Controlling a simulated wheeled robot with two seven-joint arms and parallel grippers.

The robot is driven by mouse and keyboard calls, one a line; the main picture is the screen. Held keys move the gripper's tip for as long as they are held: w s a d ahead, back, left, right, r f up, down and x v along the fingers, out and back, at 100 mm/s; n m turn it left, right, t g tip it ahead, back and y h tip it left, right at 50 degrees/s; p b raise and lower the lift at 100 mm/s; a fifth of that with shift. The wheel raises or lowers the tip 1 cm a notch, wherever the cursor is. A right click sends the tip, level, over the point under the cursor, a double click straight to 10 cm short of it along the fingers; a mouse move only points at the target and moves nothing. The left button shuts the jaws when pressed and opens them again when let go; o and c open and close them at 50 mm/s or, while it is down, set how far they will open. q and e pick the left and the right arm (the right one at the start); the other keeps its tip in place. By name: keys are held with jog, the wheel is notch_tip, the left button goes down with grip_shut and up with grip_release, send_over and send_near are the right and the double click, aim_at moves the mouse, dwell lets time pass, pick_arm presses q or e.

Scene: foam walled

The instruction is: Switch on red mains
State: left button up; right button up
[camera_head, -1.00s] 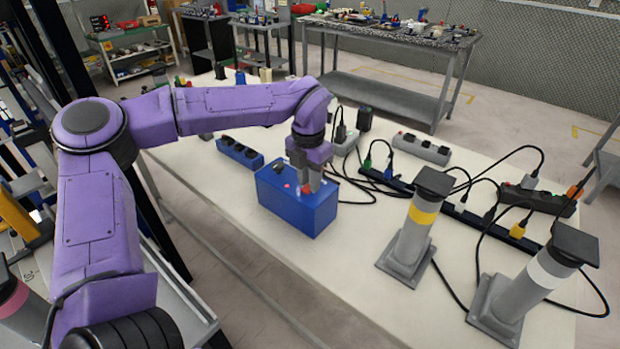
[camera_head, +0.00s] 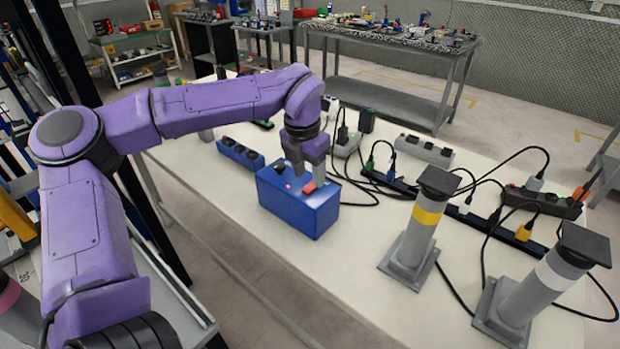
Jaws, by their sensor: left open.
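A blue box (camera_head: 300,218) stands on the white table, with a red switch (camera_head: 309,188) and a small glowing red light (camera_head: 288,187) on its top. A black part (camera_head: 281,167) sits at the back left of the top. My left gripper (camera_head: 308,177) points down over the box, open and empty, with its fingertips close above the top by the red switch. I cannot tell whether a fingertip touches the switch. The fingers hide part of the box top. My right gripper is out of view.
A blue socket strip (camera_head: 240,153) lies behind the box to the left. Black cables (camera_head: 365,186) run to its right. A yellow-banded grey post (camera_head: 410,242) and a white-banded one (camera_head: 530,292) stand at the right. The table front (camera_head: 285,270) is clear.

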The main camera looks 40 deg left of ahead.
aim_at(306, 191)
pick_arm(q)
notch_tip(306, 191, up, 8)
jog(key=s, duration=0.1)
jog(key=shift+s, duration=0.15)
